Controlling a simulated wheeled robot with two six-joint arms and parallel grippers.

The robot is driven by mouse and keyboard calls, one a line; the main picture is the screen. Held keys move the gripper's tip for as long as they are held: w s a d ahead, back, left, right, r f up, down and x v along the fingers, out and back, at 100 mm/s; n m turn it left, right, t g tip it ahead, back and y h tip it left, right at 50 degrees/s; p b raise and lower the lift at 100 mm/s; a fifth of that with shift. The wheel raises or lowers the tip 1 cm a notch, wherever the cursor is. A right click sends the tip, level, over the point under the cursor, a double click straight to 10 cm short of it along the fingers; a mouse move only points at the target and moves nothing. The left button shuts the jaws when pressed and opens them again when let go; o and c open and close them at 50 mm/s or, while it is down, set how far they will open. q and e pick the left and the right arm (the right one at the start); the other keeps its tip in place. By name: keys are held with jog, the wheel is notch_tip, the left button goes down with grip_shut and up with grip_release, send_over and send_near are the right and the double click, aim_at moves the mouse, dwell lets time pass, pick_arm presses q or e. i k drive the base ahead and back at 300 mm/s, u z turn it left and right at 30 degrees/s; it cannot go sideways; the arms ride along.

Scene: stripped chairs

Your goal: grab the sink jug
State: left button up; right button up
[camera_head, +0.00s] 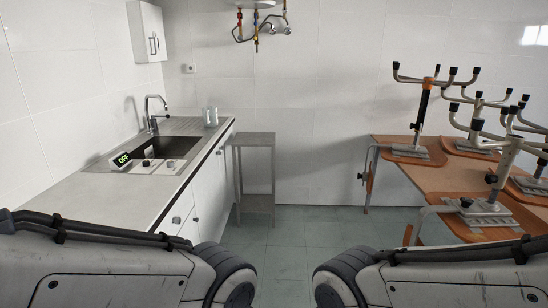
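A small clear jug (210,116) stands upright on the counter near its far right end, to the right of the sink. The steel sink (168,146) is set into the counter, with a tall curved tap (154,113) behind it. Parts of both my arms show at the bottom left and bottom right, well short of the jug. Neither gripper shows, so their states are hidden.
A narrow grey shelf stand (256,142) is beside the counter's right end. At right, wooden tables (388,153) carry several upturned chair frames (420,118). The tiled floor (310,228) between counter and tables is clear. A wall cabinet (147,32) hangs above the counter.

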aim_at(210, 118)
jog(key=z, duration=0.1)
jog(key=i, duration=3.85)
jog(key=u, duration=0.5)
jog(key=i, duration=1.3)
jog(key=u, duration=0.2)
